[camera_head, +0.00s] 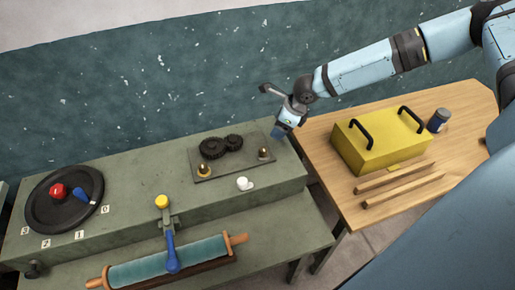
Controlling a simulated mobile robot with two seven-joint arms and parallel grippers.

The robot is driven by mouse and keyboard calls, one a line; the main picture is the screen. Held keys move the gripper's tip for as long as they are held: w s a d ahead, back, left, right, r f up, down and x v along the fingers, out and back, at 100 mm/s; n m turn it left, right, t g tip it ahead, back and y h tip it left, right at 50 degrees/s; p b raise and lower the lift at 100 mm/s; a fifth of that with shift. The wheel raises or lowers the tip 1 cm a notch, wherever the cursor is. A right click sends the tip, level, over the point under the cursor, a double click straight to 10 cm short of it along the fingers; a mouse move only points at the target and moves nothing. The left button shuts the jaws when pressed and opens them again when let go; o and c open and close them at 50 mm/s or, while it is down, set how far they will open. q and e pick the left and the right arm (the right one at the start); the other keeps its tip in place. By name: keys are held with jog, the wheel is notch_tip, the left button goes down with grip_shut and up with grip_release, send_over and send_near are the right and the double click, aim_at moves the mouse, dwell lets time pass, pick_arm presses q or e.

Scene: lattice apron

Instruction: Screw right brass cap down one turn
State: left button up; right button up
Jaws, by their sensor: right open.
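The right brass cap (264,153) stands upright near the right end of a flat grey plate (235,170) on the green-grey bench. A second brass cap (204,170) stands at the plate's left end. Two dark meshed gears (213,147) sit between and behind the caps. My right gripper (276,133) is open, just behind and to the right of the right cap, beside the plate's far right corner and apart from the cap. Its fingers are small and partly hidden by the wrist. My left gripper is not in view.
A white knob (245,183) is in front of the plate. A lever with a yellow knob (162,202) and a teal roller (150,263) are further forward. A black dial (64,200) is at left. A yellow box (380,145) stands on the wooden table at right.

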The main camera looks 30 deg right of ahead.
jog(key=b, duration=0.2)
send_near(263, 149)
jog(key=f, duration=0.2)
jog(key=x, duration=0.7)
jog(key=shift+w+a+r, duration=0.1)
jog(key=shift+w, duration=0.25)
jog(key=shift+w+a+f, duration=0.15)
jog(key=shift+f, duration=0.45)
jog(key=c, duration=0.9)
jog(key=shift+p, duration=0.3)
